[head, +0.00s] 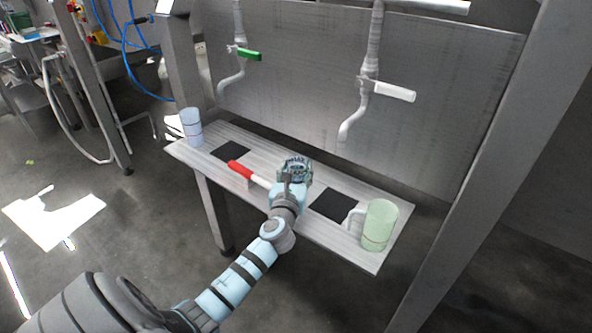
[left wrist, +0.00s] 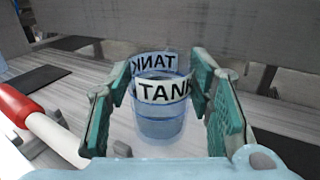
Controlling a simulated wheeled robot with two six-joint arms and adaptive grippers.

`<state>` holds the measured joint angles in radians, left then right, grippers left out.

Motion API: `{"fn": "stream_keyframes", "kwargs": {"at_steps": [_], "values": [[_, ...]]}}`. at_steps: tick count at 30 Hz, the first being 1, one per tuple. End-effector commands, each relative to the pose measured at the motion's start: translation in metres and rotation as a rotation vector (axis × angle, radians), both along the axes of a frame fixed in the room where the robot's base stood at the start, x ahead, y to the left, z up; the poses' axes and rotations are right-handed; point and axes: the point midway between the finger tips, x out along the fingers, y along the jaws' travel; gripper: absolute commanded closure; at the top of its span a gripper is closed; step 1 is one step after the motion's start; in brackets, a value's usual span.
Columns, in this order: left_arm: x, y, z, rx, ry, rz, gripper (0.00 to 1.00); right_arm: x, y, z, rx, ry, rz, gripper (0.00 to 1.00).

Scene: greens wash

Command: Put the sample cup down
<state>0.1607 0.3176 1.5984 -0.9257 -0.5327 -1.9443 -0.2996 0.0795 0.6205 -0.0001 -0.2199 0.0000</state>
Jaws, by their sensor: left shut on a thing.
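The sample cup (left wrist: 160,122) is clear and bluish, with a white band marked TANK, and looks upright in the left wrist view. My left gripper (head: 295,168) is shut on it, with the green finger pads (left wrist: 165,88) on either side. In the head view the gripper hides most of the cup. The gripper is over the middle of the pale bench (head: 372,255), between two black mats, the left one (head: 231,150) and the right one (head: 335,205). I cannot tell whether the cup's base touches the bench. My right gripper is not in view.
A red-handled tool (head: 240,170) lies just left of the gripper. A pale green jug (head: 380,226) stands at the bench's right end, a bluish cup-like container (head: 191,127) at its left end. Behind are pipes with a green valve handle (head: 249,54) and a white one (head: 394,91).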

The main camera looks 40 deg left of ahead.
Motion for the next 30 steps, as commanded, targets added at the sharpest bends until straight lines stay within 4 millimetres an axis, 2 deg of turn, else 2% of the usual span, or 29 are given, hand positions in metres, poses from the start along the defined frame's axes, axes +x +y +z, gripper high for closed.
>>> {"fn": "stream_keyframes", "kwargs": {"at_steps": [1, 2, 5, 14, 17, 23, 30], "values": [[0.0, 0.0, -0.002, 0.0, 0.0, 0.0, 0.89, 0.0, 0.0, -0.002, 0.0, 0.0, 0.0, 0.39], [0.0, 0.0, -0.002, 0.0, 0.0, 0.0, 0.48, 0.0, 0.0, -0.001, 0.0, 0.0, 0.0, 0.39], [0.0, 0.0, -0.001, 0.0, 0.0, 0.0, 0.33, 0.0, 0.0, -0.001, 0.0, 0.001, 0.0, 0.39], [0.0, 0.0, -0.001, 0.0, 0.0, 0.0, 0.33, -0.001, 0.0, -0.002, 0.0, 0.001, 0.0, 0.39], [0.0, 0.0, -0.002, 0.0, -0.001, 0.0, 0.33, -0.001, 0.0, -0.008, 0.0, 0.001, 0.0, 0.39], [-0.036, -0.023, 0.004, -0.002, 0.002, -0.002, 0.33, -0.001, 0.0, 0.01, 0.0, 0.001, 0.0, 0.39], [-0.101, -0.059, 0.003, -0.001, 0.003, 0.0, 0.33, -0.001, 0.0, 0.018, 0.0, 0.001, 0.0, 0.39]]}}
